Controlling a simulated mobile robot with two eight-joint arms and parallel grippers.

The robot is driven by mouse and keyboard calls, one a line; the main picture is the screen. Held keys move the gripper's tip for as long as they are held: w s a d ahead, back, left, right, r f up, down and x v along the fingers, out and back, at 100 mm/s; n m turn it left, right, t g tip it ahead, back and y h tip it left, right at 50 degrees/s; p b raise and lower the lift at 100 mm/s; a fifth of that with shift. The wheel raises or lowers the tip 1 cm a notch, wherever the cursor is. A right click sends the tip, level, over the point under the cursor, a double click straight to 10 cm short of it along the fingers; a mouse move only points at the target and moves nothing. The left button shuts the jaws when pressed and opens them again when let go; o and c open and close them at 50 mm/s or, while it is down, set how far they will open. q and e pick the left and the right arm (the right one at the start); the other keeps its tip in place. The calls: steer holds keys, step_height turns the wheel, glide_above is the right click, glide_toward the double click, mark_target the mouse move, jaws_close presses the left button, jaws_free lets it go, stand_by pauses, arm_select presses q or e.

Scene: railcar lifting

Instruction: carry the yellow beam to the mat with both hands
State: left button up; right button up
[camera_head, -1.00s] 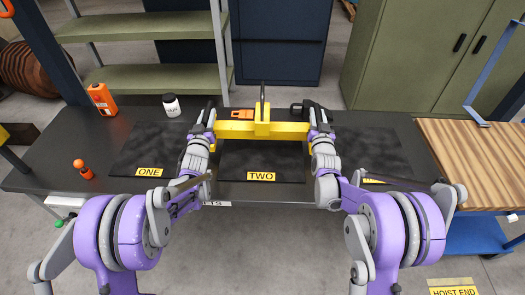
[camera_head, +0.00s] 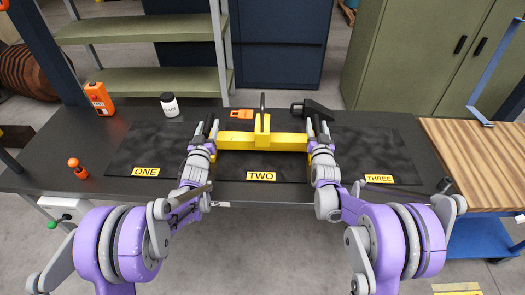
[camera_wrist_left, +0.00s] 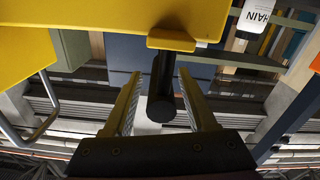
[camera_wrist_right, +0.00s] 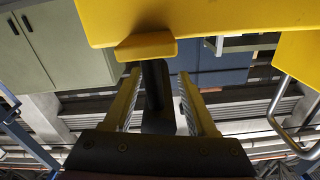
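The yellow beam (camera_head: 233,140) lies crosswise over the black mat marked TWO (camera_head: 262,166), level, with a raised middle block and a grey hook. I cannot tell whether it touches the mat. My left gripper (camera_head: 210,130) is at its left end and my right gripper (camera_head: 318,130) at its right end. In the left wrist view the fingers stand apart around a dark round handle (camera_wrist_left: 162,85), with a visible gap. In the right wrist view the fingers also stand apart around the other dark handle (camera_wrist_right: 156,90), with gaps on both sides.
Mats marked ONE (camera_head: 150,150) and THREE (camera_head: 380,155) lie bare at either side. An orange bottle (camera_head: 99,98), a white jar (camera_head: 169,105), an orange block (camera_head: 241,113) and a black object (camera_head: 322,110) stand behind. An orange-topped item (camera_head: 78,168) is at the left.

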stand_by(0.3)
arm_select(q)
steer(key=s, duration=1.2)
steer(key=shift+a, duration=0.3)
arm_select(e)
steer(key=s, duration=1.2)
steer(key=shift+a, duration=0.25)
